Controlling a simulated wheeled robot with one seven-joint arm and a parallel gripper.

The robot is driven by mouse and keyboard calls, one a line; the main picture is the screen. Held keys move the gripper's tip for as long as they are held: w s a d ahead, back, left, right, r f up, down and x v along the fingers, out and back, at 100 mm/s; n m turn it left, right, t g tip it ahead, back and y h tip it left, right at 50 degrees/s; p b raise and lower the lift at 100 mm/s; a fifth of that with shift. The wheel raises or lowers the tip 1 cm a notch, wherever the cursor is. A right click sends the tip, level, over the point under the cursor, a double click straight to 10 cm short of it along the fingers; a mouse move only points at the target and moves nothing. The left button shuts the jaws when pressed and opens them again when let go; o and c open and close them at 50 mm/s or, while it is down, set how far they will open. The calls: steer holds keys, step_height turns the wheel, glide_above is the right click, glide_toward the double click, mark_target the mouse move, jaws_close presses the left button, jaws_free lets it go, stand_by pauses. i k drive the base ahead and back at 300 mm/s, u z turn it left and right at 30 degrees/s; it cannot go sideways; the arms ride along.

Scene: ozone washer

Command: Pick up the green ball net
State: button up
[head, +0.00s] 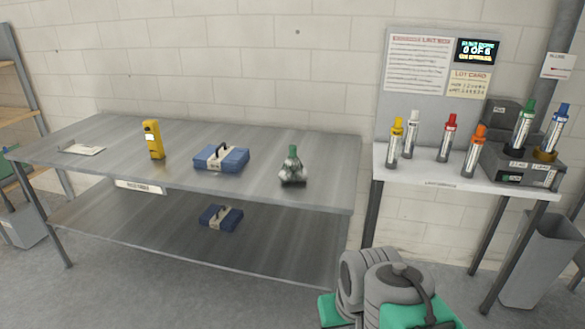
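My arm's grey and green links show at the bottom right, in front of the tables and apart from the net. My gripper itself cannot be made out in the head view.
The metal table (95,140) also holds a blue case (222,158), a yellow device (153,140) and papers (82,149). Another blue case (220,218) sits on its lower shelf. The white side table (425,170) bears several colored-cap tubes. A grey bin (540,262) stands at right.

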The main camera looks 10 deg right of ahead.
mark_target(291, 167)
steer(key=u, duration=0.2)
steer(key=i, duration=1.2)
steer(key=u, duration=0.8)
steer(key=i, duration=0.95)
steer(key=u, duration=0.4)
